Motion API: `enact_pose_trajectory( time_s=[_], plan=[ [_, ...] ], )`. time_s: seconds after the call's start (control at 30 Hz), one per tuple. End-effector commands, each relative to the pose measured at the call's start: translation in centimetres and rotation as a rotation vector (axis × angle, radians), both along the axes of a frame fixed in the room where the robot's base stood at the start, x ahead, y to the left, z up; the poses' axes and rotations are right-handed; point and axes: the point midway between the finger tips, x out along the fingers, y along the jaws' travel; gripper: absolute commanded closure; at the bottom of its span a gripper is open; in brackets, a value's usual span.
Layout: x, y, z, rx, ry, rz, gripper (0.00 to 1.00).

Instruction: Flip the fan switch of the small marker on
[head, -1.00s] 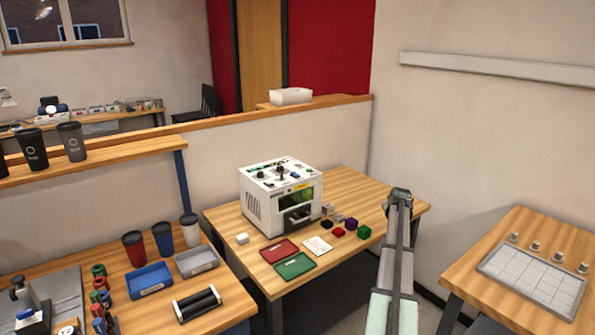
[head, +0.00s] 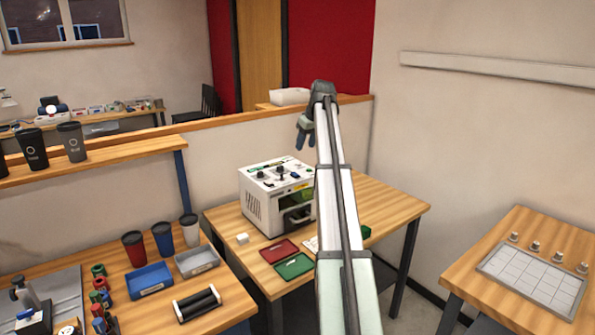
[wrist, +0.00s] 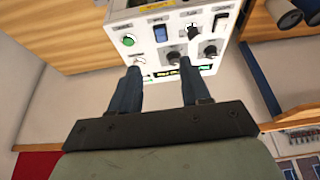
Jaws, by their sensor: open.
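The small marker (head: 258,207) is a white box machine on the middle wooden table, with knobs and switches on its top panel. The labels are too small to read, so I cannot tell which is the fan switch. My gripper (head: 304,133) is open and empty above the back right of the marker; its fingers (wrist: 160,80) point toward the panel, apart from it in the head view.
A red tray (head: 279,251) and a green tray (head: 294,266) lie in front of the marker, with a white block (head: 242,238) to the left. My arm hides part of the table's right side. A low partition wall (head: 221,150) stands behind.

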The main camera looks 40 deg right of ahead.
Motion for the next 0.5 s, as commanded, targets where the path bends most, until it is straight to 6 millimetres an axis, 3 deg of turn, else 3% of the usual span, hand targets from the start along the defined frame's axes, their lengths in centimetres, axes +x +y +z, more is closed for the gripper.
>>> enact_pose_trajectory(
  time_s=[0.17,0.5],
  plan=[
    [0.5,0.2,-1.3,0.003,0.004,0.003,0.53],
    [2.7,0.2,-6.6,0.002,0.003,0.002,0.53]
  ],
)
